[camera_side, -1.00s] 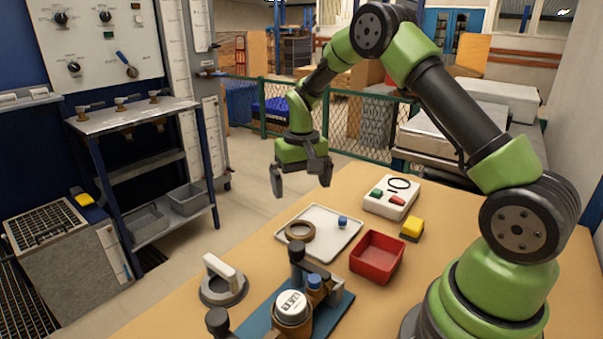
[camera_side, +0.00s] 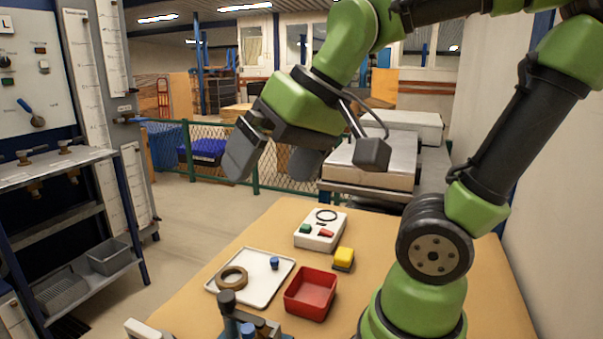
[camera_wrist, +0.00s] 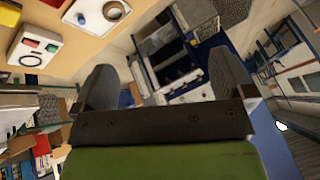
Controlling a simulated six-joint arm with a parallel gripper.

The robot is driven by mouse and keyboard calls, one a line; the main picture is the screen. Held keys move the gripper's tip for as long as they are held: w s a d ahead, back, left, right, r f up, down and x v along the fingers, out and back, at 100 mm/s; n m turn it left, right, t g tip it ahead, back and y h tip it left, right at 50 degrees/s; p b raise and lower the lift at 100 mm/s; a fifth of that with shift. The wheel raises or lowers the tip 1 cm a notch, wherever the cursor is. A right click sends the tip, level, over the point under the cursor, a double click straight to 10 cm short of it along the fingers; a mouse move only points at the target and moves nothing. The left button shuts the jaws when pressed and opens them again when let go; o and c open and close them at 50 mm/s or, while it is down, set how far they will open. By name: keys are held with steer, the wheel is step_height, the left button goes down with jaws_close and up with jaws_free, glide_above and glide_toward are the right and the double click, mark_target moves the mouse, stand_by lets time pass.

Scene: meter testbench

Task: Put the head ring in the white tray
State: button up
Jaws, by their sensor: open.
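The head ring, a brown-bronze ring (camera_side: 232,278), lies flat in the left part of the white tray (camera_side: 262,287) in the side view. In the wrist view the ring (camera_wrist: 114,10) shows at the top edge, with part of the tray (camera_wrist: 97,20) around it. My gripper (camera_side: 272,160) is raised high above the table, well away from the ring and tray. Its fingers are spread and nothing is between them. In the wrist view the open fingers (camera_wrist: 163,78) point toward the shelves, with the table at the upper left.
A small blue cap (camera_side: 274,263) is also in the tray. Beside it stand a red bin (camera_side: 311,293), a yellow block (camera_side: 343,258) and a white box with coloured buttons (camera_side: 318,233). A partly cut-off fixture (camera_side: 240,322) stands at the front.

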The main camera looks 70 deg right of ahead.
steer(key=shift+t+y, duration=0.3)
steer(key=shift+t, duration=0.3)
steer(key=s, duration=0.2)
steer(key=s+a, duration=0.1)
steer(key=s, duration=0.1)
steer(key=shift+a+f, duration=0.1)
steer(key=shift+f, duration=0.2)
